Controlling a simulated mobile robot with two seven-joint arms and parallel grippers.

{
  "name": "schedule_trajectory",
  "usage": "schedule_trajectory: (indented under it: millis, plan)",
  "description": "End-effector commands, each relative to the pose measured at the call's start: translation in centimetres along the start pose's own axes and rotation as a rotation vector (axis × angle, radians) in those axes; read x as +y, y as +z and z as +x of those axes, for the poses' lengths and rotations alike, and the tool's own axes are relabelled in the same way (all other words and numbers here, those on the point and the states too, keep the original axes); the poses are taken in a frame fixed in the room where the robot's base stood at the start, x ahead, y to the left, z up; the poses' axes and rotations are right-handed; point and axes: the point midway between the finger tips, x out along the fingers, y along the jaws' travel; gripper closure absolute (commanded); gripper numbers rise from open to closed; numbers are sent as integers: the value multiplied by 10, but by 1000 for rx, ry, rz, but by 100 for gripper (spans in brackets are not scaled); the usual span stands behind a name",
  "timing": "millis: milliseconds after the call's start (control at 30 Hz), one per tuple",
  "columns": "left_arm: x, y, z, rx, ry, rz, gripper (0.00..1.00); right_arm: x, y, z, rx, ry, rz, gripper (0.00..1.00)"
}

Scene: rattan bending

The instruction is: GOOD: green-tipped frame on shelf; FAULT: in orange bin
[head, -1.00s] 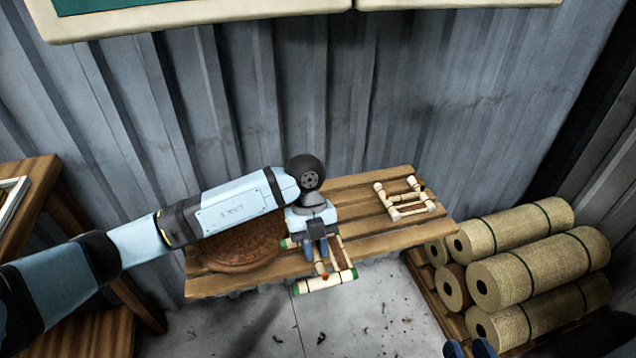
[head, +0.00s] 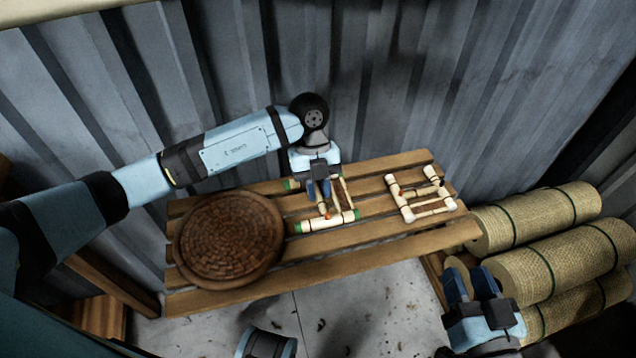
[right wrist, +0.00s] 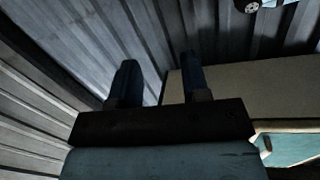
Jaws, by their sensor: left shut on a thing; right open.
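A green-tipped frame (head: 332,222) of pale rods is over the slatted wooden shelf (head: 340,268), near its middle. My left gripper (head: 325,198) is shut on a rod of this frame from above. I cannot tell whether the frame touches the slats. A second frame (head: 421,203) with pale, white-looking ends lies on the shelf at the right. My right gripper (head: 470,284) is open and empty, low at the right in front of the rolls. It also shows in the right wrist view (right wrist: 155,82). No orange bin is in view.
A round woven brown tray (head: 229,238) lies on the shelf's left part. Bound rolls (head: 545,215) are stacked right of the shelf, close to my right gripper. A corrugated metal wall (head: 400,80) stands behind. Bare slats lie along the shelf's front.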

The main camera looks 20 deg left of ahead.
Motion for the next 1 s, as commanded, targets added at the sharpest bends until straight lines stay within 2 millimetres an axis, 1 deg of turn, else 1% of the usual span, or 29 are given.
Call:
schedule_trajectory:
  millis: [33,433,700,1000]
  plan:
    - [0,3,6,0,0,0,100,-2,-2,1,28,-11,3,57]
    - [0,14,33,1,0,0,100,-25,-44,0,260,-104,43,57]
    - [0,22,52,0,0,-1,100,-24,-38,2,227,-102,44,57]
    - [0,24,57,0,-1,0,100,-23,-36,2,217,-101,44,57]
